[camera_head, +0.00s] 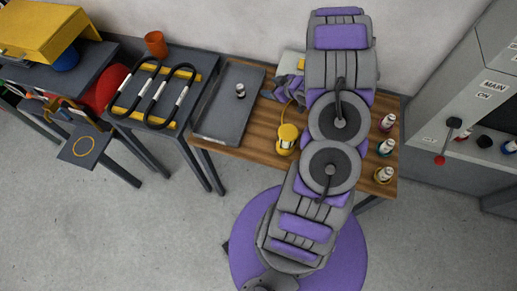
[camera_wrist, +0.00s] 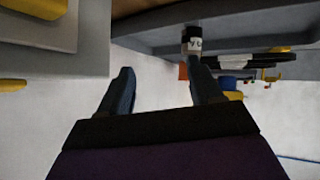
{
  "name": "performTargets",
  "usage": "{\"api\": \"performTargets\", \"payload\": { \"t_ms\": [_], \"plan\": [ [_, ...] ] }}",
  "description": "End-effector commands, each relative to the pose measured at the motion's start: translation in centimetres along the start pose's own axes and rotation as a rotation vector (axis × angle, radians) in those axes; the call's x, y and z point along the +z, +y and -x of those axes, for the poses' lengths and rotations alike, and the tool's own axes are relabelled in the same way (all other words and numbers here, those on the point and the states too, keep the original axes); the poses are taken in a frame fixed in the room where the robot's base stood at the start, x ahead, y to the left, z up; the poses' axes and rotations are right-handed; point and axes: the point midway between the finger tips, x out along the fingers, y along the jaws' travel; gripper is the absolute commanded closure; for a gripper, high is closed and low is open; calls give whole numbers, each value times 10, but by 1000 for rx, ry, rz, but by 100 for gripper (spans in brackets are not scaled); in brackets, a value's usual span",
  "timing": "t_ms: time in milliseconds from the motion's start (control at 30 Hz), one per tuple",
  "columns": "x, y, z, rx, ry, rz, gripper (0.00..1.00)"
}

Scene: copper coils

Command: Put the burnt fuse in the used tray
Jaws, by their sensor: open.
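A small white and dark cylinder, fuse-like (camera_head: 240,90), stands upright in the grey tray (camera_head: 213,118) on the wooden bench. I cannot read its label or tell whether it is burnt. A white and black cylinder with lettering (camera_wrist: 191,40) also shows in the wrist view, beyond my right finger. My gripper (camera_wrist: 161,67) is open, with nothing between its two dark fingers. In the head view my arm hides part of the bench, and my wrist is to the right of the tray; the fingertips are hard to make out there.
Several small cylinders with coloured bands (camera_head: 385,147) stand at the bench's right end. A yellow object (camera_head: 287,138) is near its front. Black loops (camera_head: 150,93) lie on the table at left, near an orange cup (camera_head: 156,44). A grey switch cabinet (camera_head: 470,110) stands right.

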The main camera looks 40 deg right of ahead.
Motion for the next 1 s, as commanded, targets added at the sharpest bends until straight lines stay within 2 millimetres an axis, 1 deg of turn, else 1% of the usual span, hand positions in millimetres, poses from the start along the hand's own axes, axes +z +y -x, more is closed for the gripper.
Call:
{"api": "performTargets", "payload": {
  "t_ms": [33, 133, 233, 333, 467, 500, 567, 600, 667, 700, 767, 800, 867, 900, 967, 1000],
  "plan": [
    [-14, 9, 5, 40, -54, 31, 36],
    [-32, 24, 20, 125, -175, 58, 36],
    [-51, 32, 41, 205, -284, 64, 36],
    [-71, 32, 65, 277, -380, 52, 36],
    [-96, 19, 100, 348, -486, 9, 36],
    [-102, 12, 112, 365, -517, -8, 36],
    [-111, -2, 130, 382, -562, -38, 36],
    [-116, -13, 142, 391, -591, -61, 36],
    [-122, -32, 160, 394, -633, -97, 36],
    [-126, -46, 172, 393, -661, -121, 36],
    [-129, -69, 190, 384, -702, -157, 36],
    [-131, -86, 202, 373, -729, -182, 36],
    [-134, -112, 220, 348, -767, -218, 36],
    [-134, -132, 232, 326, -793, -241, 36],
    [-135, -161, 252, 288, -833, -271, 36],
    [-134, -181, 264, 257, -861, -289, 36]
  ]
}}
